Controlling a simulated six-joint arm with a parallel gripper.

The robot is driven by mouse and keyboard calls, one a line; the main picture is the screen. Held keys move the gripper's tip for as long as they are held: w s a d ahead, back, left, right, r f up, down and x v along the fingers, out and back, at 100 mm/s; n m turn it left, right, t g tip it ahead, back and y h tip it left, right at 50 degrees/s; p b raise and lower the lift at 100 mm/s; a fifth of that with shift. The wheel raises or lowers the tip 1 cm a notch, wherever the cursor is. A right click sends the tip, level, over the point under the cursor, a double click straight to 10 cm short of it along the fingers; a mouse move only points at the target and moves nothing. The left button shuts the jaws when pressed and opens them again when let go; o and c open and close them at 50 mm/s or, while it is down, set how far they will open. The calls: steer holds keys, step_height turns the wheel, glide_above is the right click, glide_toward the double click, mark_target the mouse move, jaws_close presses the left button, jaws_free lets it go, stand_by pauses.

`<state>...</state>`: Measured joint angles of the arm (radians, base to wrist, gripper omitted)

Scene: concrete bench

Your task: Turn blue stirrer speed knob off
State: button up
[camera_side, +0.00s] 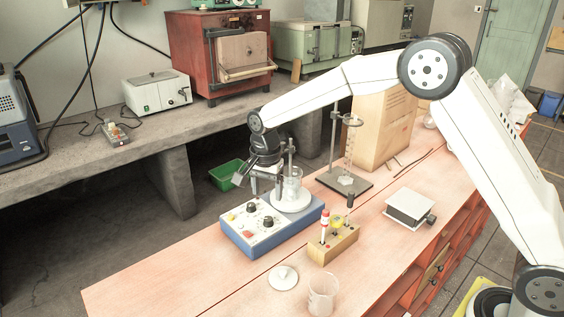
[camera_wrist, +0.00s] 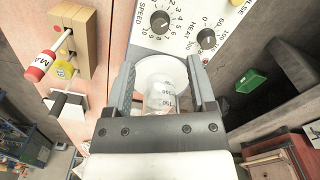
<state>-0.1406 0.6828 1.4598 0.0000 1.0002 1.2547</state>
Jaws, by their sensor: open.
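The blue stirrer (camera_side: 256,245) stands on the pink bench with a white control panel in front. Its speed knob (camera_side: 268,221) is black and round; in the wrist view the speed knob (camera_wrist: 159,21) is by the SPEED lettering, inside a number dial. I cannot tell its exact setting. The black heat knob (camera_wrist: 206,38) is beside it. A clear beaker (camera_side: 292,188) sits on the round white plate. My gripper (camera_side: 256,178) is above the stirrer, near the beaker. In the wrist view my gripper (camera_wrist: 161,70) is open, apart from the knobs, with the beaker appearing between its fingers.
A white lid (camera_side: 283,277) and an empty beaker (camera_side: 322,293) are in front. A stand (camera_side: 345,183) with a glass cylinder is behind. The bench left of the stirrer is clear.

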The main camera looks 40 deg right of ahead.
mark_target(268, 219)
steer(key=shift+f, duration=0.35)
steer(key=shift+f, duration=3.85)
jaws_close()
